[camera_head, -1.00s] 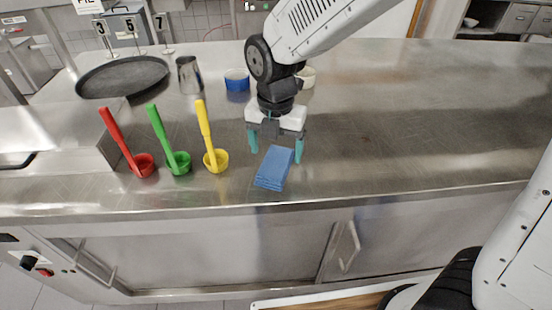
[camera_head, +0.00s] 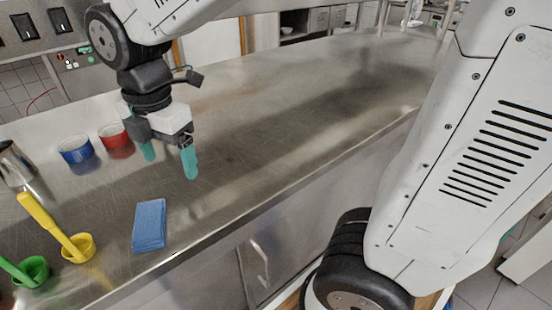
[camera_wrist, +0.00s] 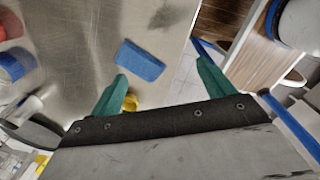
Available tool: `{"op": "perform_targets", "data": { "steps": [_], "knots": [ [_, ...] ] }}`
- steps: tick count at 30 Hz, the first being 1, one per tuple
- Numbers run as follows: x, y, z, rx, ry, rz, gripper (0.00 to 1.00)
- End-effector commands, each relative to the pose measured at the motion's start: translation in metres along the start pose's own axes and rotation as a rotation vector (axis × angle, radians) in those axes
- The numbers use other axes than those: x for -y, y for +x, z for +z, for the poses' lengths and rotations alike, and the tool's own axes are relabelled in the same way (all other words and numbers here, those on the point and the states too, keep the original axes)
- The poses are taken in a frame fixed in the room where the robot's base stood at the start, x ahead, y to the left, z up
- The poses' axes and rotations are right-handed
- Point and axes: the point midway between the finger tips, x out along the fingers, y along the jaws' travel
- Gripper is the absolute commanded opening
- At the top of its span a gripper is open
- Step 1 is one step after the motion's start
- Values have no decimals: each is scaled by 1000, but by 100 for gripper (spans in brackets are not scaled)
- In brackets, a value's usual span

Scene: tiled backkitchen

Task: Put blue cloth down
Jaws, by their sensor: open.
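The blue cloth (camera_head: 149,225) lies folded flat on the steel counter (camera_head: 265,140), near its front edge and to the right of the yellow ladle. It also shows in the wrist view (camera_wrist: 139,61), beyond my fingertips. My gripper (camera_head: 168,162) is open and empty, with its teal fingers spread. It is raised above the counter, behind the cloth and apart from it. In the wrist view the two fingers (camera_wrist: 162,78) show with nothing between them.
A yellow ladle (camera_head: 78,246) and a green ladle (camera_head: 28,271) stand left of the cloth. A blue bowl (camera_head: 76,150), a red bowl (camera_head: 116,139) and a metal jug (camera_head: 14,165) stand further back. The counter's right part is clear.

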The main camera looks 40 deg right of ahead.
Motion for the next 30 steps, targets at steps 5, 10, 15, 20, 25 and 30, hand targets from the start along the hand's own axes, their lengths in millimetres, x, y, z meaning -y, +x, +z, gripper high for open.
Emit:
{"op": "perform_targets", "data": {
  "steps": [5,10,15,20,25,30],
  "knots": [
    [72,-21,38,-1,691,37,81],
    [135,-26,54,-13,1321,66,81],
    [177,-22,58,-31,1778,87,81],
    [193,-18,58,-40,1974,94,81],
    [195,-18,58,-41,2004,94,81],
    [195,-18,58,-41,2001,94,81]
  ]
}}
